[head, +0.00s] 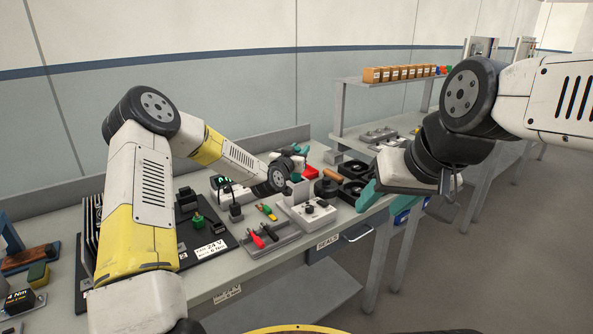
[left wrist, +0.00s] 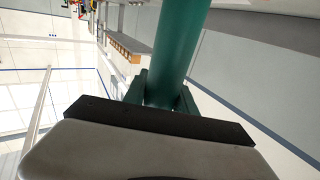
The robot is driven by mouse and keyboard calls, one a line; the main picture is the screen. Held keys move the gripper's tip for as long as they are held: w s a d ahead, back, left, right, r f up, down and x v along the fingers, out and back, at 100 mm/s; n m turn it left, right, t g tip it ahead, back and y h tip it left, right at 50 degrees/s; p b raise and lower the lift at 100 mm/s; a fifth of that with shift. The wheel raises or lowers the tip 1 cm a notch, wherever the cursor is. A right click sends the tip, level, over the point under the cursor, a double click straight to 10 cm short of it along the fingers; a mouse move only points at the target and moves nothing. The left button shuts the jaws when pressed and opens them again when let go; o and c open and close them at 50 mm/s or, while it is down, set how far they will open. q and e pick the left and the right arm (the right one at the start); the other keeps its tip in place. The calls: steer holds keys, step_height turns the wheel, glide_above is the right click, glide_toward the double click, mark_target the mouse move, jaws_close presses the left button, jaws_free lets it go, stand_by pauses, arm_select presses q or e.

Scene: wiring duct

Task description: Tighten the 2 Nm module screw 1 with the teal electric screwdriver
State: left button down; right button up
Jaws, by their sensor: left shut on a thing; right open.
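My left gripper (head: 292,163) is over the back right of the bench, mostly hidden behind its own wrist. In the left wrist view the left gripper (left wrist: 160,98) is shut on a thick teal cylinder (left wrist: 180,45), which looks like the screwdriver's body; its tip is out of view. A black panel (head: 212,262) on the bench carries a black block (head: 187,199) and a small green part (head: 198,222). I cannot pick out module screw 1. My right gripper (head: 383,205) is open and empty, with teal fingertips, beyond the bench's right front edge.
A grey tray (head: 285,238) with red-handled tools lies at the front edge. A grey box with knobs (head: 308,212) and round black holders (head: 350,189) stand near the left wrist. A black-and-yellow 4 Nm block (head: 20,300) is at lower left. A shelf (head: 365,82) carries orange bins.

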stand_by(0.9)
arm_select(q)
step_height(320, 180, up, 18)
stand_by(0.6)
steer(key=shift+r, duration=0.1)
step_height(320, 180, up, 11)
steer(key=shift+r, duration=0.2)
stand_by(0.9)
